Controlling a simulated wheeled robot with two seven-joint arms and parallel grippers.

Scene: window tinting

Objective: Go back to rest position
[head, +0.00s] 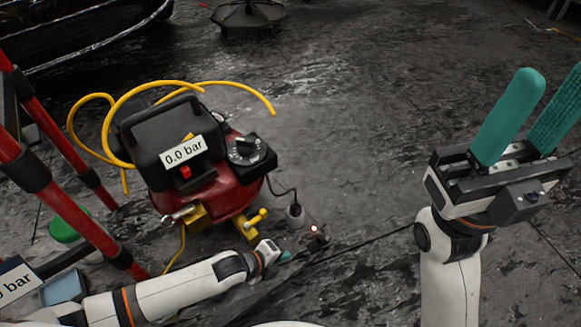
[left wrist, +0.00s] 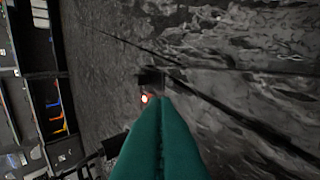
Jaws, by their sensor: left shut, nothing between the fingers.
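My left gripper (head: 284,255) is low over the floor in the head view, shut and empty. Its teal fingers lie against each other in the left wrist view (left wrist: 158,110). A small black plug or switch with a lit red light (head: 316,236) is on the floor just beyond the fingertips. It also shows ahead of them in the left wrist view (left wrist: 150,80); I cannot tell whether they touch. My right gripper (head: 552,85) is raised at the right, its teal fingers pointing up and apart, with nothing seen between them.
A red and black compressor (head: 208,185) with a yellow hose (head: 150,88) and a "0.0 bar" label stands beyond my left arm. Red poles (head: 60,205) stand at the left. A black cable (head: 370,241) crosses the floor. The floor between compressor and right gripper is mostly clear.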

